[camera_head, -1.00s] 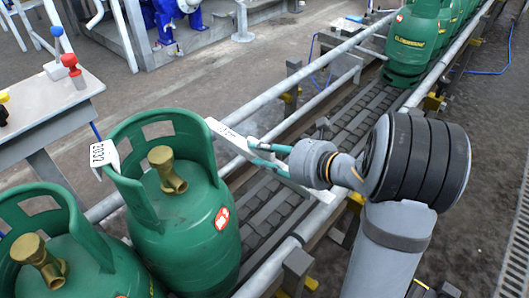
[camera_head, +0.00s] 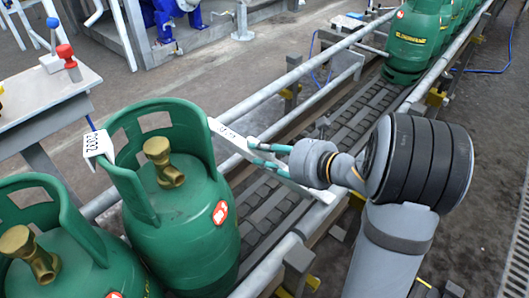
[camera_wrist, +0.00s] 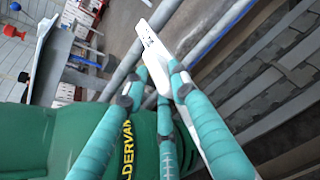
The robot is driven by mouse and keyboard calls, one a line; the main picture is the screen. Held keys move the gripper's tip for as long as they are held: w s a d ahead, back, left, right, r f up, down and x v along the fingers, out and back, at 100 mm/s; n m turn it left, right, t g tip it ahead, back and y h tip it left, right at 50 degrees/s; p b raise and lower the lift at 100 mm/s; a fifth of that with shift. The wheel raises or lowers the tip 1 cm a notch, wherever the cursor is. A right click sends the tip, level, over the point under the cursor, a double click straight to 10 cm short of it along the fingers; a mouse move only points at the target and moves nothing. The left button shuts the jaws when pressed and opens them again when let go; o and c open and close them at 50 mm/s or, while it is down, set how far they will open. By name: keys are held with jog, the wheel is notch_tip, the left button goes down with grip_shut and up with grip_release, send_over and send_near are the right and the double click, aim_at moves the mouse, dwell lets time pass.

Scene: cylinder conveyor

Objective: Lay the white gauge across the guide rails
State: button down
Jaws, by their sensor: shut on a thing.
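The white gauge (camera_head: 222,132) is a long flat bar with dark markings near its far end. My gripper (camera_head: 251,153) is shut on it near that marked end. In the wrist view the gauge (camera_wrist: 157,62) runs between the teal fingers of my gripper (camera_wrist: 158,80). The head view shows it slanting over the conveyor, from near the left guide rail (camera_head: 290,79) towards the right guide rail (camera_head: 270,268). I cannot tell whether it touches either rail. Its marked end appears right beside the collar of the nearer green cylinder (camera_head: 185,235); contact is unclear.
Another green cylinder (camera_head: 75,265) stands at the lower left, and more stand at the far end (camera_head: 413,40). A table (camera_head: 40,100) with coloured knobs is at left.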

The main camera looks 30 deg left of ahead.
jog(key=shift+f, duration=0.2)
jog(key=c, duration=1.3)
grip_release()
jog(key=shift+c, duration=0.2)
jog(key=v, duration=1.2)
